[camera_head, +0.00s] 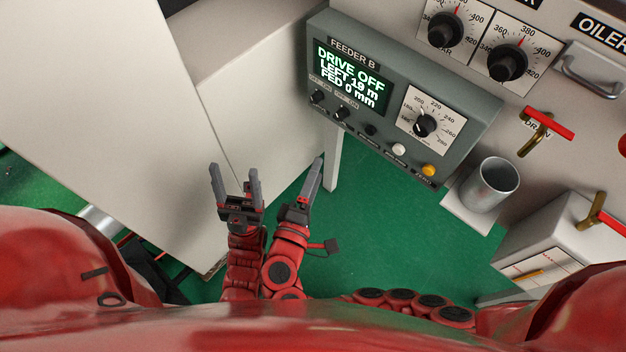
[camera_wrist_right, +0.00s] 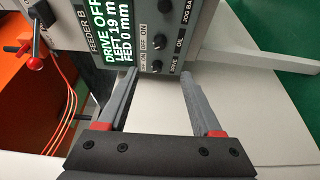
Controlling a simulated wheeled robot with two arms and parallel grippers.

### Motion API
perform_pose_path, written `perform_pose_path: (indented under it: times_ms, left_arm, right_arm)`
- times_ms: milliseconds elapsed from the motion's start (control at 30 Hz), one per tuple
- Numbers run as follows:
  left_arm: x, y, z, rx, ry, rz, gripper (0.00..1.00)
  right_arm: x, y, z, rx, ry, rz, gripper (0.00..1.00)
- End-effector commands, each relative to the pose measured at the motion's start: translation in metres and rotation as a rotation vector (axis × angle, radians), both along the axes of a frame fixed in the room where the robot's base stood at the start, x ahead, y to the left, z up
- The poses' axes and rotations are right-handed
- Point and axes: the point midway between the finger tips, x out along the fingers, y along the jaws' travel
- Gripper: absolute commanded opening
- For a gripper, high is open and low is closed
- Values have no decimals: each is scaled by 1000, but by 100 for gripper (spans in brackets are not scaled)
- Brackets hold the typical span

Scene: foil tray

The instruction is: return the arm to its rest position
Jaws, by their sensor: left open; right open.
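My left gripper (camera_head: 234,176) is in the middle of the head view, pointing up the picture, with its two grey fingers apart and nothing between them. My right gripper (camera_head: 317,164) is just to its right, seen nearly edge-on, so its fingers overlap there. In the right wrist view, my right gripper (camera_wrist_right: 160,72) shows two fingers apart with nothing held. Both red arms are bent close together in front of my body.
The grey FEEDER B panel (camera_head: 386,134) is above and right of the grippers; it also shows in the wrist view (camera_wrist_right: 150,12). A white cabinet (camera_head: 150,190) is at left. A metal cup (camera_head: 492,184) and red-handled valves (camera_head: 548,124) are at right. Green floor (camera_head: 385,230) lies between.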

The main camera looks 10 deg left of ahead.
Motion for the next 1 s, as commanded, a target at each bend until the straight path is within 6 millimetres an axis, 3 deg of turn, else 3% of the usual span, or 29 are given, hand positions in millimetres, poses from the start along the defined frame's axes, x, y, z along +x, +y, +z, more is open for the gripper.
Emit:
perform_pose_path:
  times_ms: [200,767,867,1000]
  left_arm:
    - [0,0,2,0,0,0,65]
    - [0,0,2,0,0,0,65]
    - [0,0,2,0,0,0,65]
    - [0,0,2,0,0,0,65]
  right_arm:
    - [-15,3,0,-1,2,-1,67]
    - [-15,3,0,-2,1,-1,67]
    - [-7,7,-6,-15,11,25,67]
    - [19,28,-34,-47,59,157,67]
